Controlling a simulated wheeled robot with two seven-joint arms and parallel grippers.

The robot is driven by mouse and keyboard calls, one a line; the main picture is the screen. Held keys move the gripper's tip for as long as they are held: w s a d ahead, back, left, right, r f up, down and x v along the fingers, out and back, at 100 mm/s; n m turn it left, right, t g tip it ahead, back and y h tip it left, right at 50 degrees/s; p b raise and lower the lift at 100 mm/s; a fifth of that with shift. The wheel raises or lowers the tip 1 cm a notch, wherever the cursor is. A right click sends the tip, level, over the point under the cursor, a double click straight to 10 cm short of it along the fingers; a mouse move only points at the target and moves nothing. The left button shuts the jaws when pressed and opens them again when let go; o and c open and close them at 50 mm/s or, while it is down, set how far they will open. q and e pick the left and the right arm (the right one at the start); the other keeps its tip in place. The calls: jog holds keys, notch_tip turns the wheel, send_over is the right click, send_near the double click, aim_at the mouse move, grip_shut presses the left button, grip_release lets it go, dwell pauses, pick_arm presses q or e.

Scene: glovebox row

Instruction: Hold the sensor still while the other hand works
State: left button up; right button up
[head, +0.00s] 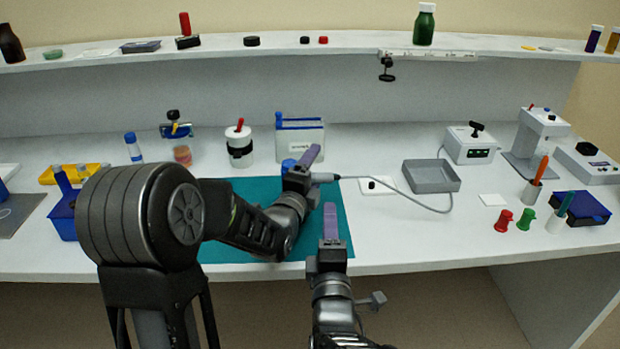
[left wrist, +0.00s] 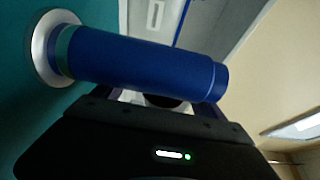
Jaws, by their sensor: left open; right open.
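The sensor is a blue cylinder (left wrist: 140,58) with a silver flange at one end in the left wrist view, lying crosswise just ahead of my left gripper. In the head view its blue part (head: 289,166) and a grey end with a cable (head: 323,177) show on either side of my left gripper (head: 309,158), which hides its middle. My left gripper is open, with purple fingers close to the sensor; contact cannot be told. My right gripper (head: 330,221) is open and empty, nearer the front, over the teal mat (head: 225,250).
The cable runs right, past a grey tray (head: 432,176), to a white box (head: 470,145). A white card-like plate (head: 378,186) lies beside the mat. Red and green caps (head: 503,220) and a blue box (head: 580,207) stand at right. The front right bench is clear.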

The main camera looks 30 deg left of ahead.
dwell(0.4)
pick_arm(q)
jog(key=o, duration=0.4)
jog(key=v, duration=0.7)
jog(key=shift+s, duration=0.2)
jog(key=shift+s+d, duration=0.1)
dwell(0.4)
